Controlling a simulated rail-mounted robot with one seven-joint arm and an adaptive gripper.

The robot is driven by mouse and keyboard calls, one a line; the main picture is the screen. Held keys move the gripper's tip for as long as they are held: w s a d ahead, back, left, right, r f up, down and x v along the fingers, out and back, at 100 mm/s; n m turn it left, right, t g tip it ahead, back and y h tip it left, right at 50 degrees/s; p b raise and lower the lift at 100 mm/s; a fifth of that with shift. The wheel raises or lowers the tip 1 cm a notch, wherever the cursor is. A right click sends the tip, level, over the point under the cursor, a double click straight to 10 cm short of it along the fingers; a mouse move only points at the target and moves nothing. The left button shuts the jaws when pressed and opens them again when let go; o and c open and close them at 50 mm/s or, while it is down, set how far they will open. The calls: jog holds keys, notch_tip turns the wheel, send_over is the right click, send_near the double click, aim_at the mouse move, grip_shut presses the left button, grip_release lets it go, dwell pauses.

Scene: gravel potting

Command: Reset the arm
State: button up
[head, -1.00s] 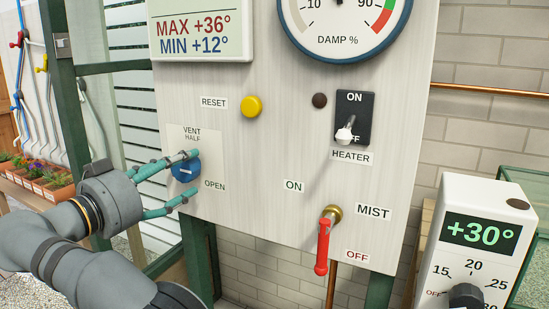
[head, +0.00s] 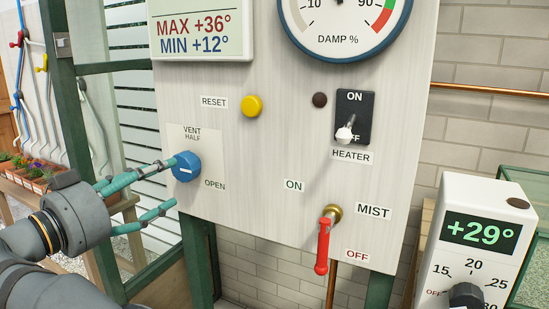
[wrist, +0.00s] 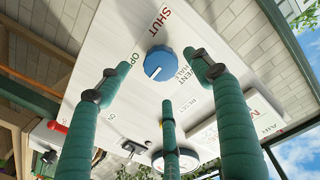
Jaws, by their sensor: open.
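My gripper (head: 173,183) has several teal fingers and stands open and empty just left of the control panel (head: 250,160). The blue vent knob (head: 187,167) is on the panel, near the labels VENT HALF and OPEN. In the wrist view, the fingers of my gripper (wrist: 155,80) are spread wide around the line to the blue knob (wrist: 165,63), with a gap in front of it. The knob's white mark points down and left there, toward the OPEN side. The SHUT label shows above the knob in that view.
The panel carries a yellow reset button (head: 252,106), a heater switch (head: 346,132) and a red mist lever (head: 323,246) hanging down. A white thermostat (head: 470,235) reading +29° stands at the right. Flower trays (head: 22,172) and a green frame (head: 75,120) are at the left.

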aim_at(182, 170)
jog(key=x, duration=0.6)
jog(key=shift+d, duration=0.1)
jog(key=shift+w+r+n+p, duration=0.15)
jog(key=shift+r+n+p, duration=0.35)
jog(key=shift+p, duration=0.4)
jog(key=n+p, duration=0.4)
jog(key=shift+n, duration=0.4)
jog(key=n+p, duration=0.6)
jog(key=p, duration=0.1)
jog(key=shift+d+t, duration=0.1)
jog(key=shift+t, duration=0.2)
jog(key=n+p, duration=0.8)
jog(key=shift+y, duration=0.3)
jog(key=n+p, duration=0.1)
jog(key=n, duration=0.1)
jog(key=n+p, duration=0.2)
jog(key=shift+d+f+p, duration=0.1)
jog(key=shift+f+p, duration=0.2)
jog(key=shift+f, duration=0.1)
